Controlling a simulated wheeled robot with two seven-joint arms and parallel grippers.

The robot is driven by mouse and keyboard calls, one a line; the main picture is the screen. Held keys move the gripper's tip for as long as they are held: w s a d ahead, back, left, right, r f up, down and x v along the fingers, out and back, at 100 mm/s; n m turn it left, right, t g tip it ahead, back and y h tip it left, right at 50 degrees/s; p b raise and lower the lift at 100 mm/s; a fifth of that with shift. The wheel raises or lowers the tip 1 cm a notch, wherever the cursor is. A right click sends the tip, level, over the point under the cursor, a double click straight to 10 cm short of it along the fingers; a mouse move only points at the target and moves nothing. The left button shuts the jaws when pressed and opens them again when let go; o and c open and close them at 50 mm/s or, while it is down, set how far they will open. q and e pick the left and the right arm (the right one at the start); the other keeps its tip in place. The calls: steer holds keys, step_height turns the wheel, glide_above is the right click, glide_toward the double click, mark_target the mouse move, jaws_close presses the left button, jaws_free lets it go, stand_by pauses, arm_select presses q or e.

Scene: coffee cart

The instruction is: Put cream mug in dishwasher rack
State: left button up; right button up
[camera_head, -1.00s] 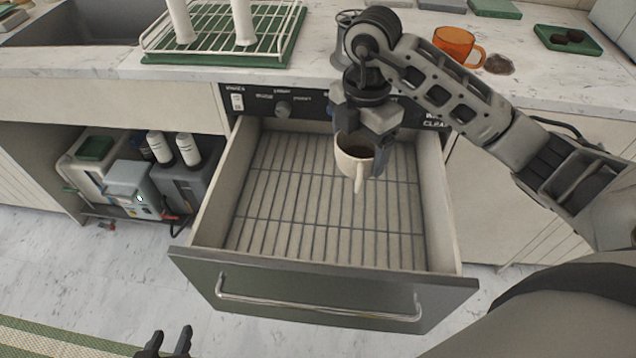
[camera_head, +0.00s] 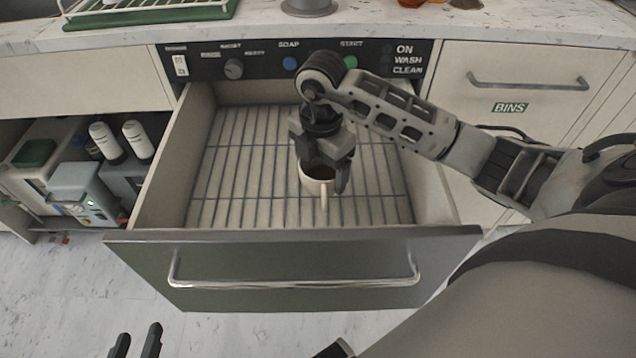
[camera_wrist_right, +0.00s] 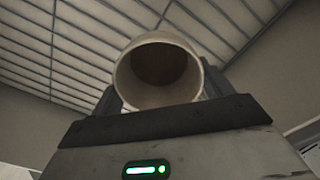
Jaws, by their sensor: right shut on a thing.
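The cream mug (camera_head: 318,185) is held upright by my right gripper (camera_head: 325,172) inside the open dishwasher drawer. Its handle points toward the drawer front, and there is dark brown inside it. In the right wrist view the mug (camera_wrist_right: 160,72) sits between the fingers, with the rack wires behind it. The dishwasher rack (camera_head: 245,170) lines the drawer floor and looks otherwise empty. I cannot tell whether the mug's base touches the rack. My left gripper (camera_head: 136,342) is at the bottom edge, its two fingers apart, empty and outside the drawer.
The drawer front (camera_head: 290,270) with its bar handle stands out toward me. A control panel (camera_head: 300,62) runs above the drawer. A cabinet marked BINS (camera_head: 508,107) is on the right. Canisters and boxes (camera_head: 85,185) stand in the open bay on the left.

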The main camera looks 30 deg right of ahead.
steer(key=shift+f+b, duration=0.35)
steer(key=shift+f, duration=2.1)
steer(key=shift+f, duration=0.1)
steer(key=o, duration=1.2)
steer(key=shift+f, duration=0.1)
step_height(320, 180, up, 12)
steer(key=shift+r+p, duration=0.2)
steer(key=shift+p, duration=0.7)
